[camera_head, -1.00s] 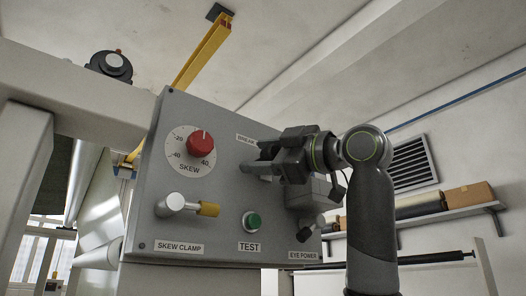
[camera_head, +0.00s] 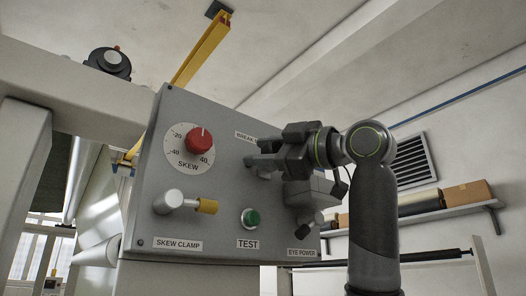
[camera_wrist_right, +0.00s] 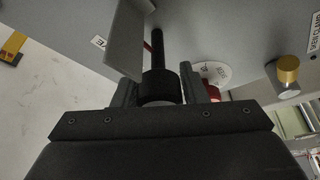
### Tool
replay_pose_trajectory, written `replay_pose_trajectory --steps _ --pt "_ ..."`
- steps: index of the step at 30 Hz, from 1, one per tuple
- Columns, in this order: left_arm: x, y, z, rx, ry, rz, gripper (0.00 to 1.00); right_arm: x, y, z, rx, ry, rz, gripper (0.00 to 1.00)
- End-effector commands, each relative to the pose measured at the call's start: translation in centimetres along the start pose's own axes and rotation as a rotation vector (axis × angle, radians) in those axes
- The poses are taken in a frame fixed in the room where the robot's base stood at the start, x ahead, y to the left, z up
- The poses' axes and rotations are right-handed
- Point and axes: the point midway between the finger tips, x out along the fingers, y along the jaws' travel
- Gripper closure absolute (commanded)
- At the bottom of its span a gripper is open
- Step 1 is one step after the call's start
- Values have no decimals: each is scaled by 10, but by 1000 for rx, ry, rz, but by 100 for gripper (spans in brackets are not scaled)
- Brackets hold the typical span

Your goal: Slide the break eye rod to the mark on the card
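The grey control panel (camera_head: 225,200) fills the middle of the head view. Its break eye label (camera_head: 246,136) is partly covered by my right gripper (camera_head: 262,155), which is at the panel's upper right. In the right wrist view, a thin black rod (camera_wrist_right: 157,45) with a wide black collar (camera_wrist_right: 158,85) lies between the fingers of my right gripper (camera_wrist_right: 160,92). The fingers sit close against both sides of the collar, with little or no gap. A thin grey plate (camera_wrist_right: 127,40) stands beside the rod, with a red line by its edge. I cannot make out a mark on a card. My left gripper is not in view.
The panel also carries a red skew knob (camera_head: 200,141), a skew clamp handle (camera_head: 170,201), a green test button (camera_head: 252,218) and an eye power switch (camera_head: 303,231) below my right gripper. A shelf with boxes (camera_head: 466,195) is at the far right.

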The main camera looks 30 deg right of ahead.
Motion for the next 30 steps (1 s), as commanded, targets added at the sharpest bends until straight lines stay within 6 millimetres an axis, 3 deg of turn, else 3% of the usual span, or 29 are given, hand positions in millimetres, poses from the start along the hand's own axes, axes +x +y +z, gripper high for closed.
replay_pose_trajectory --steps 1,3,11,16,20,30 --pt "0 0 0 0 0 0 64 0 0 0 0 0 0 54" --pt "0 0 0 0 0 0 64 0 0 0 0 0 0 45" --pt "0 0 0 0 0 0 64 0 0 0 0 1 1 44" --pt "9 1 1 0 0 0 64 -12 -1 1 -1 2 3 44" --pt "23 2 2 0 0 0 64 -37 -3 2 -1 2 6 44" --pt "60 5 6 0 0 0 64 -121 -4 2 0 3 5 44"
